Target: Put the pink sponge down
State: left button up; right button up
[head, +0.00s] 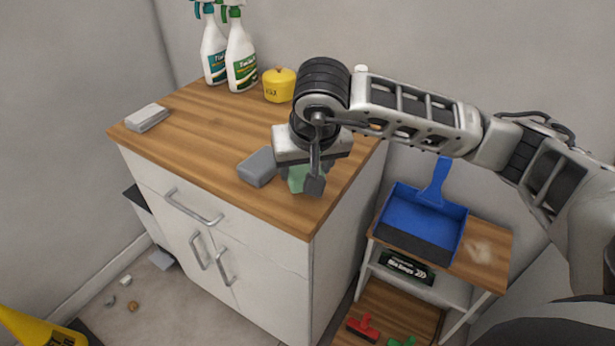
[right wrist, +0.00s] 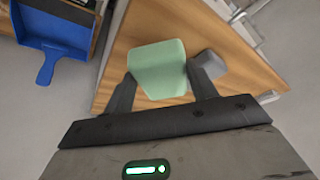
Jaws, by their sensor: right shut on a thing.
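My right gripper (head: 308,180) is over the front right part of the wooden counter top. It is shut on a pale green sponge (head: 296,179), which also shows between the two fingers in the right wrist view (right wrist: 158,66). The sponge is at or just above the wood; I cannot tell if it touches. A grey sponge (head: 257,167) lies on the counter just left of it. A light grey block (head: 146,118) lies at the counter's left end. I see no pink sponge. My left gripper is not in view.
The white cabinet's wooden counter (head: 190,140) is bare in the middle. Two spray bottles (head: 241,60) and a yellow tub (head: 279,85) stand at the back. A blue dustpan (head: 422,222) sits on a lower shelf unit at the right. Small litter lies on the floor.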

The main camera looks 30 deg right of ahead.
jog(key=x, duration=0.3)
jog(key=shift+s+d+f+p, duration=0.15)
jog(key=shift+s+f+p, duration=0.15)
jog(key=shift+p, duration=0.1)
jog(key=shift+f, duration=0.35)
jog(key=shift+f, duration=0.1)
jog(key=o, duration=0.9)
jog(key=shift+o, duration=0.2)
jog(key=shift+r, duration=0.5)
jog(key=v, duration=1.1)
jog(key=shift+s+b, duration=0.25)
jog(key=shift+b, duration=0.2)
